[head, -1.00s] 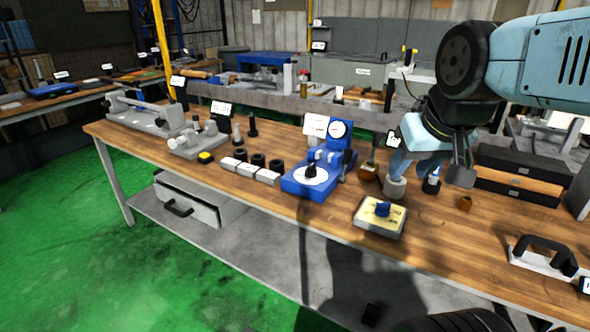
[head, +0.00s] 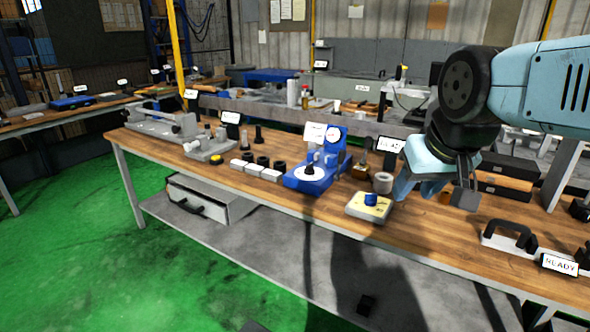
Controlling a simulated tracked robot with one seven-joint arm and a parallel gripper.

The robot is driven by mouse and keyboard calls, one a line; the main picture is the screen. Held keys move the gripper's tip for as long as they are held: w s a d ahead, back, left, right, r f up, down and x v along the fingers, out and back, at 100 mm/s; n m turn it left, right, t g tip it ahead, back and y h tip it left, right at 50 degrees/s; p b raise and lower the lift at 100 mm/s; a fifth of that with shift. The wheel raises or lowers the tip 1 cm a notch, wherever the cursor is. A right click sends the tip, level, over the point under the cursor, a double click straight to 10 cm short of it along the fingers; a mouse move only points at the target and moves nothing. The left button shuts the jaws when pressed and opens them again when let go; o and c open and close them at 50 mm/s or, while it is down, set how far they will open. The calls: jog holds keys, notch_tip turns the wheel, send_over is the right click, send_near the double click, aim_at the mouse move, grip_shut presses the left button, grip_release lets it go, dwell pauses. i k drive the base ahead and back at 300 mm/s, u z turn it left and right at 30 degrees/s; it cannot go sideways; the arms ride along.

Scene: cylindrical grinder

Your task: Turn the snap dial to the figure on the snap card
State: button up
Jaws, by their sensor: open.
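A pale box (head: 369,207) with a yellow top and a blue knob (head: 371,199) sits near the bench's front edge. To its left is a blue fixture (head: 305,183) with a white round plate (head: 311,173), a black knob (head: 309,168) and a white-faced gauge (head: 333,132). A white card (head: 314,133) stands by the fixture, and a dark-framed card (head: 389,145) stands behind the bench items. The writing on both is too small to read. I cannot tell which knob is the snap dial. My gripper (head: 436,191) is open, above and right of the yellow-topped box, apart from it.
A grey cup (head: 382,183) stands close to the left of my gripper. Black cases (head: 500,185) lie to the right. A black handle (head: 510,236) and a READY sign (head: 560,265) are at the front right. White blocks and black rings line the left. Bare wood shows along the front.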

aim_at(309, 171)
jog(key=z, duration=0.2)
jog(key=i, duration=0.85)
jog(key=u, duration=0.1)
